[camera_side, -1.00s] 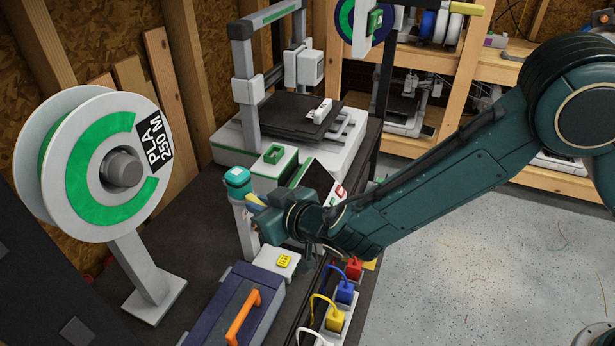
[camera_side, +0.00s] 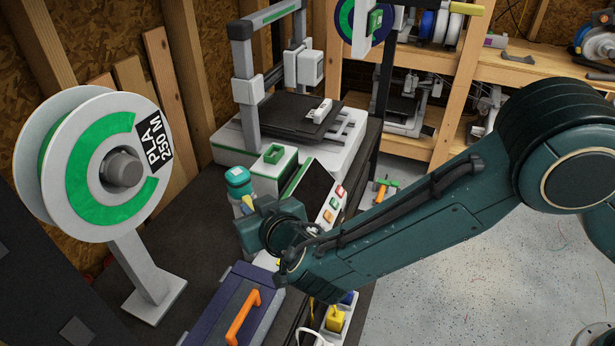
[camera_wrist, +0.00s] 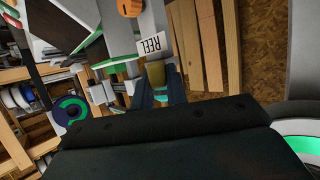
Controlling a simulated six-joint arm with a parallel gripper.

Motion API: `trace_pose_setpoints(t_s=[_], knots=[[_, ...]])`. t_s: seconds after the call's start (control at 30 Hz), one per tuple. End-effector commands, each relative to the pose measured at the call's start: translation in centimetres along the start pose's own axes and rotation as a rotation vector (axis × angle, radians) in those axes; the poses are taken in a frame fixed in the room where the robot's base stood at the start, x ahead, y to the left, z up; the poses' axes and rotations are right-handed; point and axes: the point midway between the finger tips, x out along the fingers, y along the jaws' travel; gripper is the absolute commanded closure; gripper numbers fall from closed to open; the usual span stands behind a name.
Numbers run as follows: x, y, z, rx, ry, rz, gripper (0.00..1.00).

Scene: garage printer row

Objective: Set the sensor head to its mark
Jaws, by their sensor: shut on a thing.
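The thing in my gripper, which I take for the sensor head (camera_side: 238,178), has a teal top and a pale grey body. It stands about upright in the side view, left of my wrist. My gripper (camera_wrist: 160,95) is shut on it; a little teal shows between the fingers in the wrist view. My arm hides its lower end in the side view, so I cannot tell its height above the bench. A white card reading REEL (camera_wrist: 152,45) lies beyond the fingertips in the wrist view. I cannot make out the mark for certain.
A printer (camera_side: 310,130) stands behind, with a sloped control panel (camera_side: 318,190) in front. A large reel (camera_side: 95,165) stands at left. A toolbox (camera_side: 225,305) with an orange handle and a power strip (camera_side: 335,320) are in front. Bench between reel and toolbox is clear.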

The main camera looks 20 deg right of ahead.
Motion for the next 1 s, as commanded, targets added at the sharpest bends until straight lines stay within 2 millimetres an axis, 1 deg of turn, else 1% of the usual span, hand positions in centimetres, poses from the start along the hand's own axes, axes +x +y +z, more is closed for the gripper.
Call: trace_pose_setpoints(t_s=[0.17, 0.2, 0.27, 0.3, 0.67, 0.87, 1.0], knots=[[0.0, 0.0, 0.2, 0.001, -0.005, 0.001, 1.00], [0.0, 0.0, 0.2, 0.001, -0.005, 0.000, 0.80], [0.0, 0.0, 0.2, 0.001, -0.005, 0.000, 0.68], [0.0, 0.0, 0.2, 0.000, -0.004, 0.000, 0.64], [-0.2, 0.0, 0.1, 0.000, -0.002, -0.001, 0.64], [-1.3, -0.1, 0.1, -0.001, -0.003, -0.003, 0.64], [-2.8, -0.1, 0.1, -0.001, -0.002, -0.003, 0.64]])
